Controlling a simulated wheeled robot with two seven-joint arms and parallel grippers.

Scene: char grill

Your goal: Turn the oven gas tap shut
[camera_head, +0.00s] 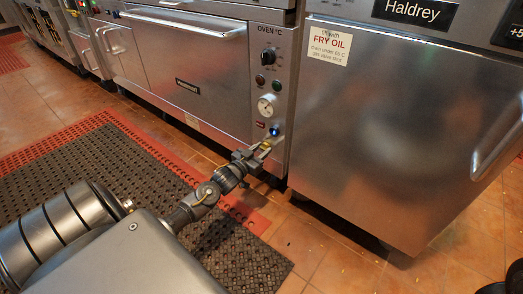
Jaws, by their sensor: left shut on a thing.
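The oven (190,82) is a steel unit with a narrow control panel at its right side. The panel carries a black dial (267,57), small buttons (261,80) and a round white gauge (266,106). Below the gauge, low on the panel, is the gas tap (273,131), a small part with a blue spot. My left gripper (265,147) is at the tap, its jaws shut on it. The jaws hide part of the tap, so its exact angle cannot be told. My right gripper is not in view.
A steel cabinet (390,130) with a "FRY OIL" label stands close to the right of the oven. A black rubber mat with a red edge (105,150) lies on the tiled floor (330,262). Open floor shows in front of the cabinet.

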